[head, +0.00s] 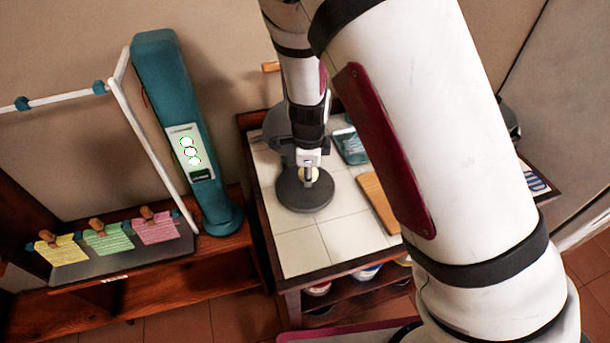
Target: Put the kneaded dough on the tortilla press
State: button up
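The tortilla press is dark grey, with a round lower plate (305,198) on the tiled counter. Its other grey part stands raised behind, partly covered by my arm. My gripper (309,168) points down over the lower plate. A small pale, cream-coloured lump, which looks like the dough (311,175), shows right at the gripper's tip, over the plate. I cannot tell whether the lump rests on the plate or is held just above it. The fingers are too small and hidden to show whether they are open or shut.
The white-tiled counter (300,251) is clear in front of the press. A teal-and-grey object (350,146) and a wooden board (378,200) lie to its right. A teal column (183,130) and a rack with clipped coloured notes (109,238) stand left. My arm hides the right side.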

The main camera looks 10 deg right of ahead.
jog(key=shift+w+a+f, duration=0.1)
jog(key=shift+w+a, duration=0.25)
jog(key=shift+w, duration=0.3)
jog(key=shift+s+x, duration=0.2)
jog(key=shift+x, duration=0.65)
jog(key=shift+s+x, duration=0.15)
jog(key=shift+x, duration=0.7)
jog(key=shift+f, duration=0.2)
jog(key=o, duration=1.1)
jog(key=p+v, duration=0.1)
jog(key=v, duration=1.1)
jog(key=shift+r, duration=0.25)
